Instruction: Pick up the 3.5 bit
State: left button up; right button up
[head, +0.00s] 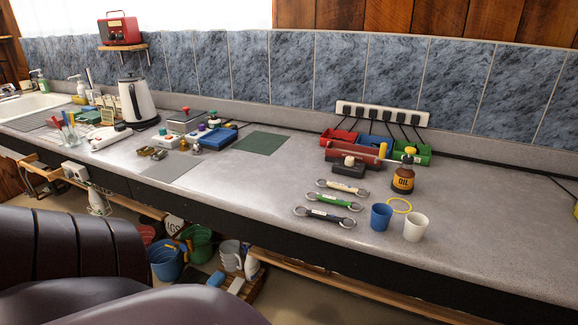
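Three bits lie side by side on the grey counter (270,185), right of its middle. Each has a ring at both ends and a pale label on its bar. The far bit (342,188) has a tan bar, the middle bit (334,201) a green bar, and the near bit (324,216) a dark bar. The label writing is too small to read, so I cannot tell which is the 3.5 bit. Neither of my grippers is in view.
Blue cup (381,217), white cup (415,227), yellow ring (399,205) and brown oil bottle (403,176) stand right of the bits. Red, blue and green bins (411,154) are behind. The counter's right end is clear.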

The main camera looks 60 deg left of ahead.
aim_at(315, 214)
jog(key=u, duration=1.35)
